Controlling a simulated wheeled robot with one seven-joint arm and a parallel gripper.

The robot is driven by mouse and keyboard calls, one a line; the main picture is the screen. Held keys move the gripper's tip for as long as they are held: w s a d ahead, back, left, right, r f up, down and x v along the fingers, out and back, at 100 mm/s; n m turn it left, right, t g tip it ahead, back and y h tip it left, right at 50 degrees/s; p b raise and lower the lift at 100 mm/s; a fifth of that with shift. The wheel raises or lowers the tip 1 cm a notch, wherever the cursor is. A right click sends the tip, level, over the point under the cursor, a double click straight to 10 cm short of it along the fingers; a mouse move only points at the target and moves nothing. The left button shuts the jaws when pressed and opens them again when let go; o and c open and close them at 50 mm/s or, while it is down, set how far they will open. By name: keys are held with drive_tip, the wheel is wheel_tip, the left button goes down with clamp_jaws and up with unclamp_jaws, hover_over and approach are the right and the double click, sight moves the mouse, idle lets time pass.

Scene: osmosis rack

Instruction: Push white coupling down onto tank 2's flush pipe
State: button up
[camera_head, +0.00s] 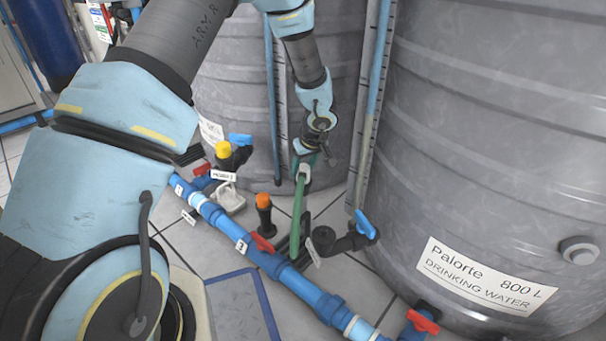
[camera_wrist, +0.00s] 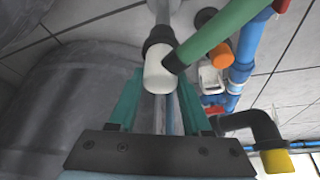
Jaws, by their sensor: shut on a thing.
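My gripper (camera_head: 304,160) is shut on the white coupling (camera_head: 304,172), in front of the grey tanks. In the wrist view the coupling (camera_wrist: 158,72) sits between the teal fingers (camera_wrist: 155,100). A green hose (camera_wrist: 215,35) joins its side through a dark collar. A black ring (camera_wrist: 159,38) is at the coupling's far end, with a pale pipe (camera_wrist: 162,10) beyond it. In the head view the green hose (camera_head: 297,215) hangs down from the coupling. I cannot tell how far the coupling sits over any pipe, as the gripper and hose hide the joint.
A blue pipe line (camera_head: 300,285) with tags crosses the floor. An orange-capped fitting (camera_head: 263,205), a yellow-capped valve (camera_head: 223,150) and a blue-handled valve (camera_head: 365,226) stand nearby. The large Palorte tank (camera_head: 500,150) fills the right.

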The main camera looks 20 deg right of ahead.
sight(303, 166)
clamp_jaws()
wheel_tip(303, 166, up, 10)
drive_tip(key=p, duration=0.4)
drive_tip(key=shift+p, duration=0.4)
